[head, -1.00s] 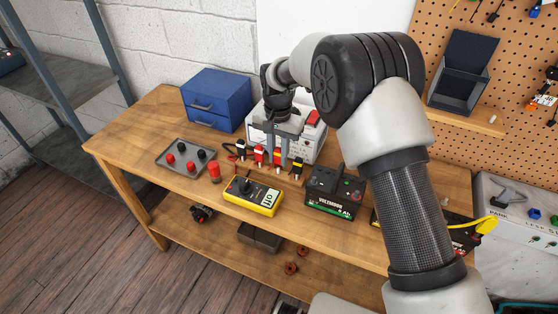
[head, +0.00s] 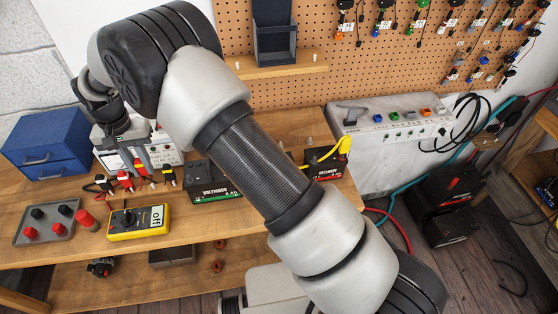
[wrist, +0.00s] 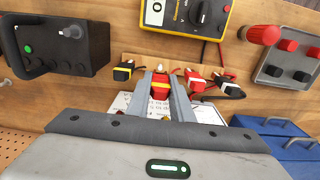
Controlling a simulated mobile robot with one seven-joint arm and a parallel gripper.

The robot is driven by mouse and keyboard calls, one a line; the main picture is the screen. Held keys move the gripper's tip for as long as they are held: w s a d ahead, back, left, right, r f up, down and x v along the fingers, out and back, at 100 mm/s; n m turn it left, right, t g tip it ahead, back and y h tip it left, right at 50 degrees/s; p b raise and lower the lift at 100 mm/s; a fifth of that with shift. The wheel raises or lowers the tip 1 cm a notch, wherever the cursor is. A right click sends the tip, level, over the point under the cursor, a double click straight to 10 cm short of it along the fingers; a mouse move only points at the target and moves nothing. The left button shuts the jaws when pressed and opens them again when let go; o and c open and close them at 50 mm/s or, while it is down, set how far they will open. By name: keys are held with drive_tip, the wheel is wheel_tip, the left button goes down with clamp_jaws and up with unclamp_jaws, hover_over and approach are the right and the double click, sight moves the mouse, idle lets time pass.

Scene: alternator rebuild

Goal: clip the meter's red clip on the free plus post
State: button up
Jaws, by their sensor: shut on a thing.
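My gripper (wrist: 160,88) is shut on a red clip with a yellow band (wrist: 160,84), at the clip row on the wooden bench. In the head view my gripper (head: 134,160) hangs down over this row. Beside the held clip are another red clip (wrist: 195,80), a black clip (wrist: 222,81) and a black-and-yellow clip (wrist: 123,72).
A grey tray (head: 20,238) holds red and black knobs, with a red cylinder (head: 87,220) beside it. A blue drawer box (head: 45,150) stands at the left. Another battery (head: 318,171) with a yellow clamp (head: 344,145) stands at the right. A white box (head: 160,154) is behind the clips.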

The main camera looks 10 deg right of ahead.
wheel_tip(320, 180, up, 9)
drive_tip(key=p, duration=0.5)
drive_tip(key=shift+r, duration=0.2)
wheel_tip(320, 180, up, 7)
drive_tip(key=b, duration=0.1)
drive_tip(key=s+d+b, duration=0.3)
drive_tip(key=d+b, duration=0.1)
drive_tip(key=d, duration=1.6)
drive_tip(key=s+d+b, duration=0.2)
drive_tip(key=d+b, duration=0.2)
drive_tip(key=d, duration=1.6)
drive_tip(key=f+b, duration=0.2)
drive_tip(key=f, duration=0.1)
drive_tip(key=f+b, duration=0.2)
drive_tip(key=f, duration=0.2)
drive_tip(key=f+b, duration=0.2)
drive_tip(key=f, duration=0.1)
drive_tip(key=shift+a+f, duration=0.15)
drive_tip(key=shift+a, duration=0.1)
drive_tip(key=shift+f+b, duration=0.35)
drive_tip(key=shift+b, duration=0.05)
drive_tip(key=shift+f+b, duration=0.8)
drive_tip(key=shift+f, duration=0.4)
